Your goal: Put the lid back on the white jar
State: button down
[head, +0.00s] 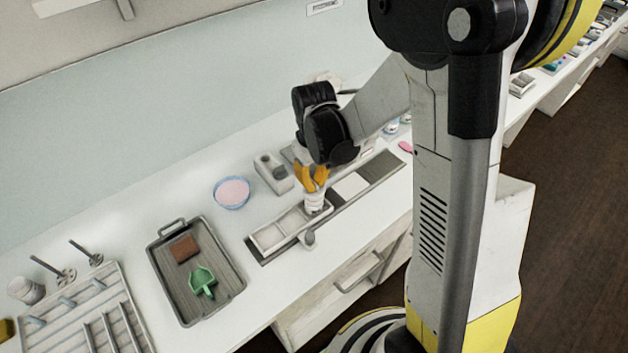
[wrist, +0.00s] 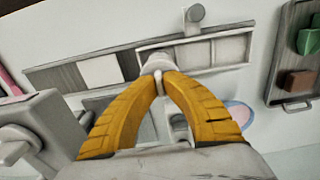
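The white jar (head: 314,204) stands upright at the trays on the counter, directly below my gripper (head: 312,176). In the wrist view the two yellow fingers of my gripper (wrist: 158,80) come together on a small pale knob (wrist: 157,86), which looks like part of the lid. The pale round top (wrist: 158,62) shows just beyond the fingertips. The fingers hide much of the lid and jar, so I cannot tell whether the lid touches the rim.
A shallow sectioned tray (head: 262,252) and a small grey knob-like piece (head: 308,238) are close to the jar. A blue-rimmed bowl (head: 231,193) and a grey tray (head: 170,287) with a green scoop (head: 202,281) and brown block (head: 183,248) lie to the left.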

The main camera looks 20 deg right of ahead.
jog(key=shift+f+b, duration=0.35)
jog(key=shift+f, duration=0.3)
jog(key=shift+f+b, duration=0.6)
jog(key=shift+b, duration=0.65)
dwell(1.9)
jog(key=c, duration=1)
grip_release()
jog(key=shift+r+p, duration=1.6)
jog(key=shift+r, duration=0.7)
grip_shut()
